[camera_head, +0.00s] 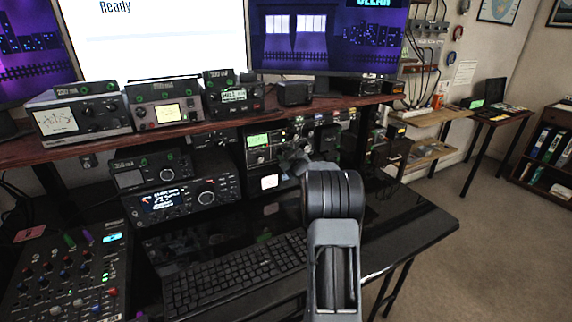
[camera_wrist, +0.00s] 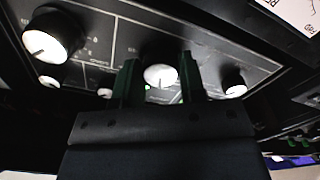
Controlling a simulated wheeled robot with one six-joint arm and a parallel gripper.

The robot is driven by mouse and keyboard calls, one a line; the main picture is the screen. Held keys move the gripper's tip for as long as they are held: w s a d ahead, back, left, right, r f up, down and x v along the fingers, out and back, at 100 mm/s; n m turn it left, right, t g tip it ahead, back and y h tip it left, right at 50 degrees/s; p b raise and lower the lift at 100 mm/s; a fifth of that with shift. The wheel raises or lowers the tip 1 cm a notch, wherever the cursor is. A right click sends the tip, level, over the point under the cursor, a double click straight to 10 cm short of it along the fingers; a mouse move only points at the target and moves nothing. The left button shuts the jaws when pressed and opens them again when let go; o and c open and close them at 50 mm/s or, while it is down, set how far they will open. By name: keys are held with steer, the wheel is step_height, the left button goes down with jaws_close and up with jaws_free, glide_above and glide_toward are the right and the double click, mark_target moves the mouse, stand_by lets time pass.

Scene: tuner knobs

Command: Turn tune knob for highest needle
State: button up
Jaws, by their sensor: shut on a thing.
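The grasped knob (camera_wrist: 160,72), with a white face, sits on a black panel (camera_wrist: 107,45) in the middle of the wrist view. My gripper (camera_wrist: 160,80) has its two green-edged fingers on either side of this knob, shut on it. A large knob (camera_wrist: 52,36) is at the upper left of the panel and a smaller knob (camera_wrist: 235,84) at the right. Part of a white meter face (camera_wrist: 292,14) shows at the upper right; its needle cannot be made out. In the head view my arm hides the fingers and the grasped knob.
A small lit white meter (camera_head: 270,182) is left of my wrist, under the shelf (camera_head: 215,126). Radios (camera_head: 180,200) stand at its left. A keyboard (camera_head: 235,275) and a mixer (camera_head: 65,280) lie on the black desk (camera_head: 415,222). The desk's right part is clear.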

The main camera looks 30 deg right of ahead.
steer(key=shift+n+b, duration=0.75)
steer(key=shift+n, duration=0.05)
steer(key=o, duration=0.9)
steer(key=s, duration=0.4)
steer(key=s+a, duration=0.1)
steer(key=s, duration=0.4)
steer(key=s+a, duration=0.1)
steer(key=s, duration=0.3)
steer(key=shift+s, duration=0.35)
steer(key=shift+r, duration=0.1)
stand_by(0.7)
